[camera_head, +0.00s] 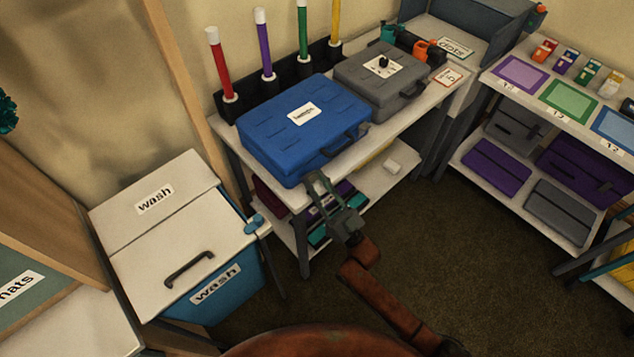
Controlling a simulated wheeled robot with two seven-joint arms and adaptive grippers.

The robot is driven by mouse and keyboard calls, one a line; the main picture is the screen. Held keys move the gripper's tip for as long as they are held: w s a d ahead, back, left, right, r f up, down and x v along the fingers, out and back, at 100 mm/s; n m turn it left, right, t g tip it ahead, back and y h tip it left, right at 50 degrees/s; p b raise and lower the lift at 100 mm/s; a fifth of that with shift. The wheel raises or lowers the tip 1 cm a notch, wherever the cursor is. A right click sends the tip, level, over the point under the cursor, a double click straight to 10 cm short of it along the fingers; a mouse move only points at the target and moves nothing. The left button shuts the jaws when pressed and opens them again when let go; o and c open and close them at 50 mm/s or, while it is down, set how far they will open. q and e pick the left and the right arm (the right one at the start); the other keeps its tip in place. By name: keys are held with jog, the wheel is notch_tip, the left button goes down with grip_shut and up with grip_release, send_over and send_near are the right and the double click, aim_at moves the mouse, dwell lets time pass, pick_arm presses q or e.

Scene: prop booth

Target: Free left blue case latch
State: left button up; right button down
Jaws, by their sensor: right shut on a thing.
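The blue case (275,128) lies closed on the white shelf top, with a white label on its lid and a dark handle (345,141) on its front side. My right gripper (316,180) reaches up from below to the left end of the case's front side. It is shut at the place of the left latch, and its fingers hide the latch, so I cannot tell the latch's position. My left gripper is not in view.
A grey case (365,85) stands right beside the blue one. Coloured tubes stand in a black rack (290,85) behind. A white-lidded wash bin (180,240) is at left. The dark floor (470,260) is open at right.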

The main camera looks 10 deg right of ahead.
dwell(0.3)
jog(key=c, duration=1.6)
grip_release()
jog(key=v, duration=1.2)
